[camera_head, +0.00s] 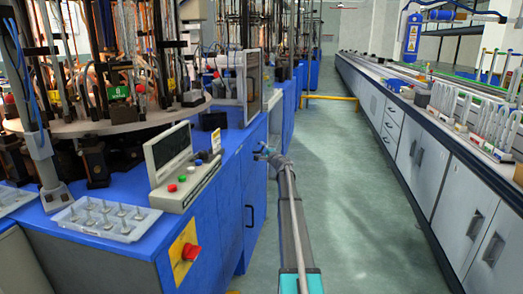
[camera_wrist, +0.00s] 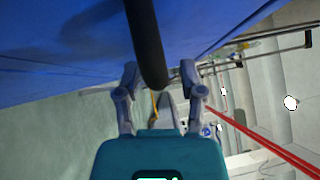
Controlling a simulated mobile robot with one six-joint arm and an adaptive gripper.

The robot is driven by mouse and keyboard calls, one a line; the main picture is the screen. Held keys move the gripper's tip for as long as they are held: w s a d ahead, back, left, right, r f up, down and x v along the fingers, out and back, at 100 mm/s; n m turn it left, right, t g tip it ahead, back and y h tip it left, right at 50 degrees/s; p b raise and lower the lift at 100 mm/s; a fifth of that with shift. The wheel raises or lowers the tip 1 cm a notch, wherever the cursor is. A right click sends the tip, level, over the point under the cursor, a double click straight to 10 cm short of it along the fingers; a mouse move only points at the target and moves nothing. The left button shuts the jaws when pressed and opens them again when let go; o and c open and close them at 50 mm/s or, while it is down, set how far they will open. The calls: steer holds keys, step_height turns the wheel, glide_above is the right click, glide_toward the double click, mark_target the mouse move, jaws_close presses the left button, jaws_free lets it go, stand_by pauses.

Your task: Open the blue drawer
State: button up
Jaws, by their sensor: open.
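The blue cabinet (camera_head: 226,202) stands left of the aisle, with a black handle (camera_head: 250,216) on its aisle-side front. I cannot make out clearly which panel is the drawer. My gripper (camera_head: 263,152) is at the end of my outstretched arm, beside the upper part of this front. In the wrist view, my gripper (camera_wrist: 160,75) is open, with one finger on each side of a dark rounded bar (camera_wrist: 147,40), which looks like a handle. The blue surface (camera_wrist: 60,40) lies behind the bar. I cannot tell whether the fingers touch the bar.
A control panel with buttons (camera_head: 183,180) and a white tray (camera_head: 106,219) sit on the blue machine top. A red emergency button (camera_head: 191,252) is on its near side. The green aisle floor (camera_head: 335,180) is clear. A long white counter (camera_head: 430,165) lines the right.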

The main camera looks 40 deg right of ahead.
jaws_close()
steer(key=shift+a, duration=0.2)
stand_by(0.3)
